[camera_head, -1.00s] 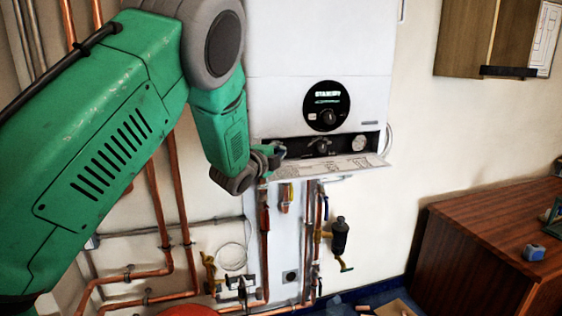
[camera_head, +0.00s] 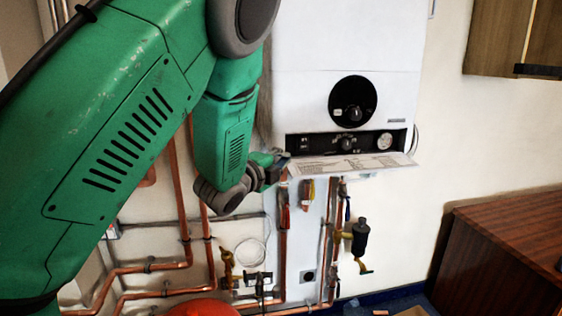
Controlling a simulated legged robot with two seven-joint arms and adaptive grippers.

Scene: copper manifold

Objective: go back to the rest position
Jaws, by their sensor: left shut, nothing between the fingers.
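My left arm comes in from the left, large and green. Its gripper (camera_head: 281,160) is shut and empty, just in front of the lower left corner of the white boiler (camera_head: 345,45). I cannot tell whether it touches the boiler or the pipe below. The boiler's round black dial (camera_head: 352,101) has a dark display, and a control panel (camera_head: 345,143) sits under it. A sheet of paper (camera_head: 355,165) lies on the open flap. My right gripper is not in view.
Copper pipes (camera_head: 283,245) with a red-handled valve run down below the boiler. A black and brass fitting (camera_head: 360,238) hangs to the right. A red round object (camera_head: 203,308) is at the bottom. A brown wooden cabinet (camera_head: 500,255) stands at the right. The wall between is bare.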

